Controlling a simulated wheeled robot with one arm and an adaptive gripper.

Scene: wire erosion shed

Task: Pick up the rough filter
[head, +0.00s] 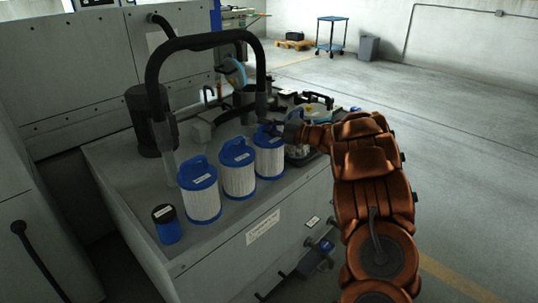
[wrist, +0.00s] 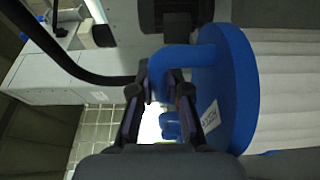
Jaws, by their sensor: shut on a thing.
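Three white pleated filters with blue caps and loop handles stand in a row on the grey machine's top: a left filter (head: 201,199), a middle filter (head: 238,175) and a right filter (head: 269,161). Their labels are too small to read. My gripper (head: 279,130) reaches in from the right to the top of the right filter. In the wrist view my gripper (wrist: 160,79) is shut on the handle (wrist: 180,57) of a filter, beside its blue cap (wrist: 235,90), which bears a white tag. The right filter looks upright; I cannot tell whether its base touches the surface.
A small blue canister with a black lid (head: 166,223) stands left of the row. A black hose (head: 204,41) arches behind the filters, near a dark cylinder (head: 149,118). Several dark items lie beyond my gripper. The floor to the right is open.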

